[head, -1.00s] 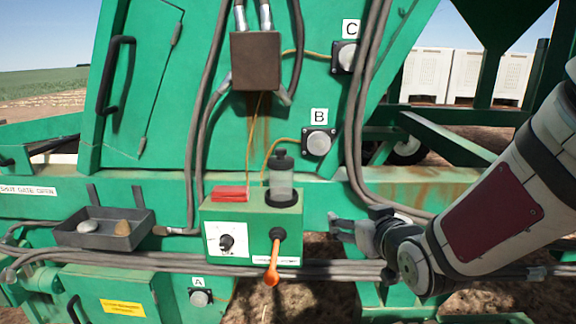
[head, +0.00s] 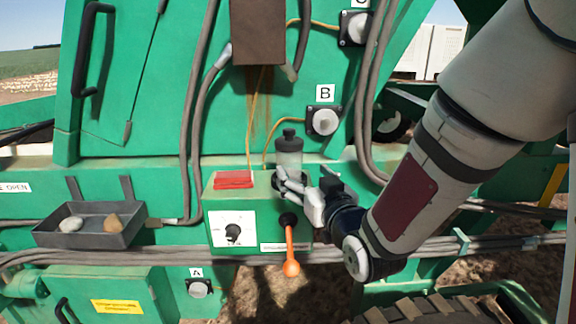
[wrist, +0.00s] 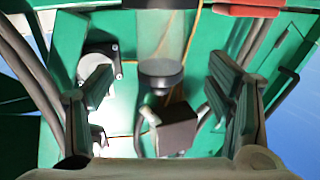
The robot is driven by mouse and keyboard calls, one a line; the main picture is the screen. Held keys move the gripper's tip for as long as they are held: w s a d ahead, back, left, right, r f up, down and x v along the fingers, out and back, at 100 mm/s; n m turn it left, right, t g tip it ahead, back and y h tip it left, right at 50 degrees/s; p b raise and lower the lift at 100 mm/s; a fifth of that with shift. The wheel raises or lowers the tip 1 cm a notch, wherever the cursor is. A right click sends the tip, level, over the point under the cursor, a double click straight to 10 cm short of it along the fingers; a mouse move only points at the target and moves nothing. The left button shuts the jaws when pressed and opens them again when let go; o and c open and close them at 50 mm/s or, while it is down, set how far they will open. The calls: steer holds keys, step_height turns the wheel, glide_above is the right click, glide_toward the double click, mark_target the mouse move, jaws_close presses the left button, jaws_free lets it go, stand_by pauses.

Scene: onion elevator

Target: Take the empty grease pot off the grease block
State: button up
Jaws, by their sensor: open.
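The grease pot (head: 289,158) is a clear cylinder with a dark cap, and it looks empty. It stands upright on top of the green grease block (head: 262,202); its dark base is partly hidden behind my fingers. My gripper (head: 284,184) is open at the lower part of the pot, coming from the right. In the wrist view, the pot (wrist: 163,38) and its dark cap appear upper middle, lined up between my two spread fingers (wrist: 160,90). I cannot tell whether either finger touches it.
A red piece (head: 233,179) sits on the block's left top. An orange-handled lever (head: 291,255) and a knob (head: 232,232) are on its front. A grey tray (head: 92,237) with two stones hangs at left. Cables and hoses run around the block.

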mark_target(294, 163)
steer(key=shift+b+x, duration=1.55)
steer(key=shift+b, duration=0.05)
steer(key=w+b, duration=0.1)
steer(key=b, duration=0.3)
steer(key=shift+w+a+f, duration=0.1)
steer(key=shift+a, duration=0.05)
steer(key=shift+x, duration=2.6)
steer(key=shift+c, duration=0.6)
steer(key=c, duration=1.3)
